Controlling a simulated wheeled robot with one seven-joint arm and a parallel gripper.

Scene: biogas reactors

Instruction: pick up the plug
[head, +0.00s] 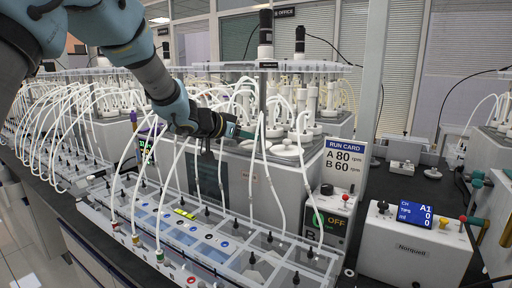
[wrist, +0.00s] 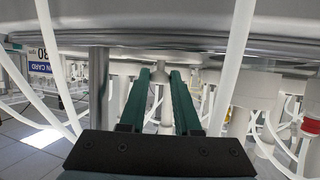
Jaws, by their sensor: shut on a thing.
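My gripper (head: 240,132) reaches over the reactor rows in the head view, its green fingers pointing right beside white tubes. In the wrist view the two green fingers (wrist: 161,76) run forward, with a small pale piece, the plug (wrist: 160,73), between their tips. The gripper is shut on it. The plug's shape is mostly hidden, and I cannot make it out in the head view. A pale lid edge lies just above the fingers in the wrist view.
White tubes (head: 268,170) hang close around my gripper. A long clear-topped tray (head: 225,250) with black stoppers runs below. A run card (head: 344,165) stands to the right, beside a white Norquell box (head: 410,250). A metal post (wrist: 98,85) stands left in the wrist view.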

